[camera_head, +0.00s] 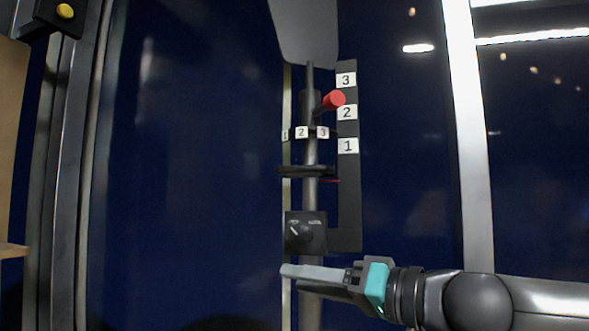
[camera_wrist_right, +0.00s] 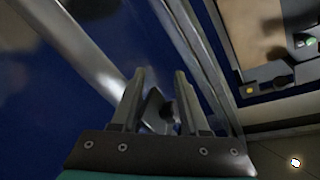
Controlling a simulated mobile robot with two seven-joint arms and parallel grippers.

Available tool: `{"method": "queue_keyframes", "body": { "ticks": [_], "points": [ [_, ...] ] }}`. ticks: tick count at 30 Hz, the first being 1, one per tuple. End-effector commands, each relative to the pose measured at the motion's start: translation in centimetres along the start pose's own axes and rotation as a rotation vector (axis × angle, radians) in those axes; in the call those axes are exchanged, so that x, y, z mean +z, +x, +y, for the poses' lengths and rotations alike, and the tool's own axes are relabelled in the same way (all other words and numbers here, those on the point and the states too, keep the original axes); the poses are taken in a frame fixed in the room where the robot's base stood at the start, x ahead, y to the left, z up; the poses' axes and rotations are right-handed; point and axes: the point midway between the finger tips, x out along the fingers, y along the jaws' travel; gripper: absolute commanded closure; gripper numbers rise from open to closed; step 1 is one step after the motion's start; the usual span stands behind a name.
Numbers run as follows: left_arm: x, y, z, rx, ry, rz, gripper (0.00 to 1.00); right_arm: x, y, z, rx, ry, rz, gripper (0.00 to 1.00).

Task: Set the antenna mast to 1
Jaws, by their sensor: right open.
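The antenna mast (camera_head: 310,152) is a grey vertical pole in the head view, with a grey panel at its top. A red knob (camera_head: 334,100) sticks out from it, level between labels 2 and 3 of the dark vertical scale plate (camera_head: 346,205). A collar (camera_head: 302,132) with small labels 1, 2 and 3 circles the pole. A thin red mark (camera_head: 330,181) lies below label 1, beside a dark disc (camera_head: 300,171). My right gripper (camera_head: 291,277) is open and empty, just below a black dial box (camera_head: 305,232). The left gripper is not in view.
A dark device with a yellow button (camera_head: 65,11) is at top left. The right wrist view shows a control panel (camera_wrist_right: 270,78).

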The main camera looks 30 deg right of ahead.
Motion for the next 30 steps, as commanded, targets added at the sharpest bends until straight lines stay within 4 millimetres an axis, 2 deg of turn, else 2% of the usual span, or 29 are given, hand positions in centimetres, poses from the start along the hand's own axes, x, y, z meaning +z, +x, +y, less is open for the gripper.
{"method": "queue_keyframes", "body": {
  "ticks": [1,7,12,15,20,30],
  "points": [
    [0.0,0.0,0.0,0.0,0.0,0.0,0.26,-1.9,-1.5,-0.9,-0.008,0.027,0.028,0.55],
    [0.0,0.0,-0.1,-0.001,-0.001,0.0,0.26,-7.0,-6.9,-4.3,-0.067,0.18,0.114,0.55],
    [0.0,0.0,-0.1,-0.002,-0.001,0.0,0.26,-9.6,-10.7,-6.5,-0.119,0.28,0.169,0.55],
    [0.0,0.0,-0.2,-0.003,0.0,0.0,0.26,-10.2,-11.8,-7.1,-0.137,0.313,0.183,0.55],
    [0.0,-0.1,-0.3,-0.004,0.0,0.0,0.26,-10.5,-11.7,-7.5,-0.146,0.327,0.185,0.55],
    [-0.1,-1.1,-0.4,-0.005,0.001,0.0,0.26,-11.3,-8.0,-7.9,-0.145,0.326,0.181,0.55]
  ]
}}
